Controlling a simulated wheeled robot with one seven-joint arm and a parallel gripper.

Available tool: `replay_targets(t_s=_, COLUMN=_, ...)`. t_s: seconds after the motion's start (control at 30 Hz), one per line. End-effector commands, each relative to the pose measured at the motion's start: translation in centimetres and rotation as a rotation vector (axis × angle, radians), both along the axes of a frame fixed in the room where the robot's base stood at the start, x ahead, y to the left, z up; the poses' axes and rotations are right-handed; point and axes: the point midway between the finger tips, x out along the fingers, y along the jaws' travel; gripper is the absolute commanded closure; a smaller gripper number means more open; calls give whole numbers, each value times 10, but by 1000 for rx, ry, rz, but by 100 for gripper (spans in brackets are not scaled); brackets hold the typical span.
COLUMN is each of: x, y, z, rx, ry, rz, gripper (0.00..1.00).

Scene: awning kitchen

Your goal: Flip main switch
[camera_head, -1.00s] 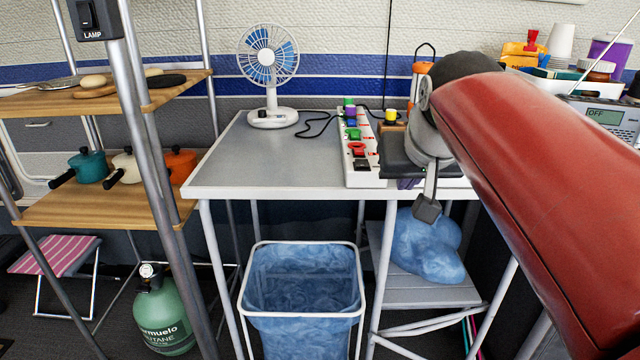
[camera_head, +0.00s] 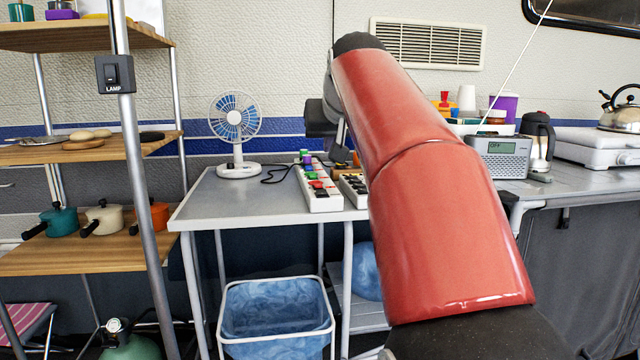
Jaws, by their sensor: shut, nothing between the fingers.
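A white power strip (camera_head: 324,204) lies on the grey table, with coloured plugs and small switches along it. A second white strip (camera_head: 348,197) with dark switches lies just to its right, partly hidden by my red arm. Which switch is the main one, and how it is set, I cannot tell at this size. The dark end of my arm with my gripper (camera_head: 320,122) is raised above and behind the strips, apart from them. The fingers are mostly hidden; my gripper is shut and empty.
A fan (camera_head: 237,125) stands on the table (camera_head: 240,200) left of the strips. A pole with a LAMP switch (camera_head: 114,74) and shelves are further left. A blue-lined bin (camera_head: 275,310) is below. A radio (camera_head: 500,157) and a kettle (camera_head: 620,112) stand right.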

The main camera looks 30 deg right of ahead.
Motion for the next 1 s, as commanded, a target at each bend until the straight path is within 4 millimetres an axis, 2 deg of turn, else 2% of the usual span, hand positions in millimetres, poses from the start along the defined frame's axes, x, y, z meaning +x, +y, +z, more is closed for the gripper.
replay_targets(t_s=0.17, x=7, y=-2, z=-7, rx=1, ry=2, rz=0, gripper=100)
replay_targets(t_s=0.27, x=19, y=-5, z=-17, rx=0, ry=4, rz=1, gripper=100)
replay_targets(t_s=0.63, x=77, y=-22, z=-65, rx=2, ry=4, rz=1, gripper=100)
replay_targets(t_s=0.8, x=78, y=-23, z=-91, rx=0, ry=1, rz=0, gripper=100)
replay_targets(t_s=1.0, x=80, y=-23, z=-101, rx=0, ry=-1, rz=1, gripper=100)
